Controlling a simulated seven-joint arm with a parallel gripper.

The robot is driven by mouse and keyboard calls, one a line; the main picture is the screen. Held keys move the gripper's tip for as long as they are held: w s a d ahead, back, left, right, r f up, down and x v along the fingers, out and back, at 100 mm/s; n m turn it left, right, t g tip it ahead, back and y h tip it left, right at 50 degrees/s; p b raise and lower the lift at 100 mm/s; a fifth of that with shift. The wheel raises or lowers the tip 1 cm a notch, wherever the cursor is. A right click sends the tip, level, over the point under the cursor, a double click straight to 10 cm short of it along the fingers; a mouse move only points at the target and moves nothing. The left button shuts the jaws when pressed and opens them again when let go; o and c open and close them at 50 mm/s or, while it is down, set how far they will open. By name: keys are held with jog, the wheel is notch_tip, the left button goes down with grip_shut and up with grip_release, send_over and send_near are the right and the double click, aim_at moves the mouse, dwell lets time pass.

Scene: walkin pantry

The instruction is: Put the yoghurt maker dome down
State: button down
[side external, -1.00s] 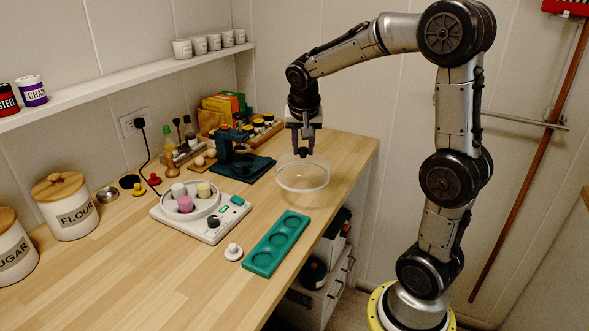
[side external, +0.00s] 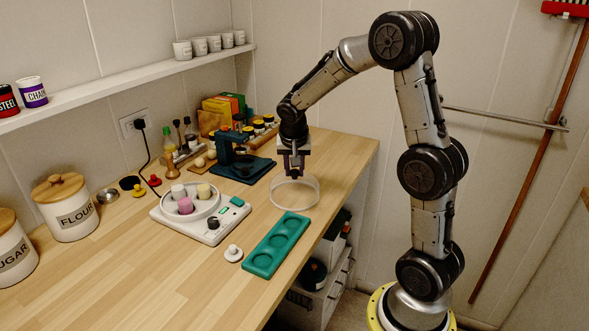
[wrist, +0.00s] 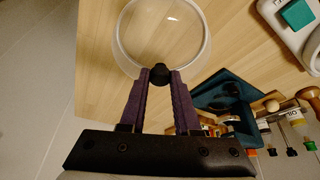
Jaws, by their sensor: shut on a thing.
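The yoghurt maker dome (side external: 283,201) is clear and round, with a dark knob (wrist: 160,72) on top. My gripper (side external: 293,174) points down and is shut on the knob. The dome hangs level at or just above the wooden counter, between the yoghurt maker and the counter's right edge; I cannot tell if its rim touches. In the wrist view the dome (wrist: 163,30) fills the top middle beyond my gripper (wrist: 159,80). The white yoghurt maker (side external: 201,230) stands to the left, uncovered, with several coloured jars (side external: 185,206) in its round well.
A green tray (side external: 277,246) with round recesses lies in front of the dome, near the counter edge. A small white knobbed piece (side external: 233,254) sits left of it. A dark teal press (side external: 243,167) stands behind. The front left of the counter is clear.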

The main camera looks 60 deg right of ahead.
jog(key=shift+f, duration=0.1)
jog(key=c, duration=0.6)
grip_release()
jog(key=v, duration=1.2)
jog(key=s+a+n+t+y, duration=0.1)
jog(key=s+a+n, duration=0.3)
jog(key=s+a, duration=0.1)
jog(key=s+a+f+n+t+y, duration=0.1)
jog(key=s+a+n, duration=0.3)
jog(key=s+a, duration=0.2)
jog(key=s+a+n+t+y, duration=0.1)
jog(key=s+a+n+y, duration=0.1)
jog(key=s+a+n, duration=0.2)
jog(key=shift+s+a+f+n+t, duration=0.15)
jog(key=shift+s+a, duration=0.25)
jog(key=shift+s, duration=0.25)
jog(key=shift+s+a+n+t, duration=0.1)
jog(key=shift+s+a, duration=0.3)
jog(key=shift+s, duration=0.25)
jog(key=shift+s+a+f+n+t, duration=0.15)
jog(key=shift+s+a, duration=0.25)
jog(key=shift+s, duration=0.25)
